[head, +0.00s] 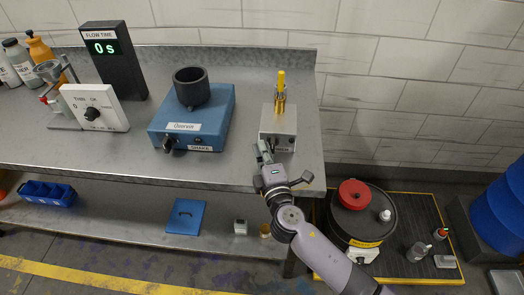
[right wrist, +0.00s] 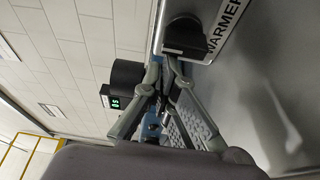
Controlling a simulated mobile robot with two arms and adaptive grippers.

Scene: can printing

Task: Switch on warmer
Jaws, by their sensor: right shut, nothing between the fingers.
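The warmer (head: 278,123) is a small grey metal box near the right end of the workbench, with a yellow item (head: 281,85) standing upright on top. My right gripper (head: 262,148) is shut and empty at the lower left of the warmer's front face, partly covering it. In the right wrist view the warmer's front panel (right wrist: 225,22) shows the word WARMER and a black knob (right wrist: 186,34). The right fingertips (right wrist: 170,72) are close beside the knob; I cannot tell whether they touch it. My left gripper is not in view.
A blue shaker box (head: 217,112) with a dark cup (head: 191,88) stands left of the warmer. Further left are a flow time display (head: 114,60) reading 0 s and a white knob panel (head: 95,107). A black drum (head: 362,213) stands on the floor at right.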

